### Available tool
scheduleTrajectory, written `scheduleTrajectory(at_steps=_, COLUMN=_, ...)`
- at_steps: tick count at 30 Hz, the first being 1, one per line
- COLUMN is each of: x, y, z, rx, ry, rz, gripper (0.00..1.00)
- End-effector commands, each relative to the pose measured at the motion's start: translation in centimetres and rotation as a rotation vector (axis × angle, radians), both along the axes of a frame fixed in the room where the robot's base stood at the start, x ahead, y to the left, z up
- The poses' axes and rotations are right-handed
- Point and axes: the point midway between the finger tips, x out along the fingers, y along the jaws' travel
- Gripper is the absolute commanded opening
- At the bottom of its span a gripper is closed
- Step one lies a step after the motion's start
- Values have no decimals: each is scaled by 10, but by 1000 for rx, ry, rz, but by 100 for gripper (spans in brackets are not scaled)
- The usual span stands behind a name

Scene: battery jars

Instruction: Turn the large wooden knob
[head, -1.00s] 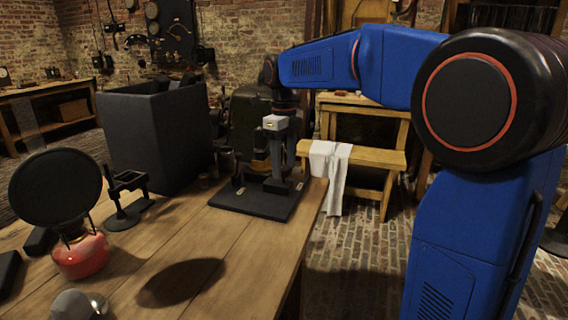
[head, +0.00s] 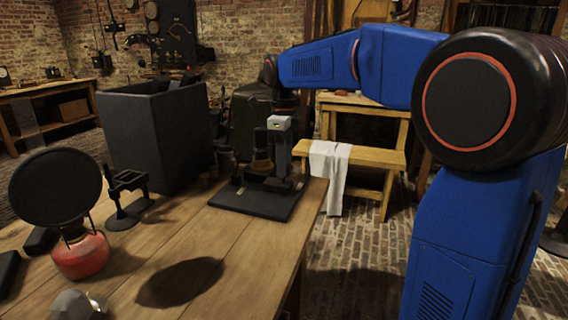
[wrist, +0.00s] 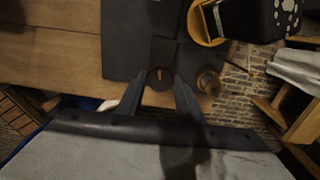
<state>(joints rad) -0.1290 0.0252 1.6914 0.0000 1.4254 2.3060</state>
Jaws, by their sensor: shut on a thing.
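The black device base (head: 245,203) lies flat near the far right corner of the wooden table. In the wrist view, a round dark knob (wrist: 160,78) with a pale pointer mark sits between my two fingers at the edge of the base (wrist: 122,50). I take it for the large wooden knob; its material is hard to tell in the shadow. My gripper (wrist: 162,80) is shut on it, one finger on each side. In the head view, my gripper (head: 278,176) points down over the base and hides the knob.
A smaller brownish round part (wrist: 207,82) stands close right of my fingers. A tall dark box (head: 155,135), a small black stand (head: 125,200) and a red-based round black piece (head: 80,255) stand left.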

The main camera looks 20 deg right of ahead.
Motion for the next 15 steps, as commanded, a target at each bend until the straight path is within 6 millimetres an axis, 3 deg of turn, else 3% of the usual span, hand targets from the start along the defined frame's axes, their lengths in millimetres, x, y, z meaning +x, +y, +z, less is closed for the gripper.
scheduleTrajectory(at_steps=15, x=1, y=0, z=0, rx=0, ry=-1, rz=489, gripper=11)
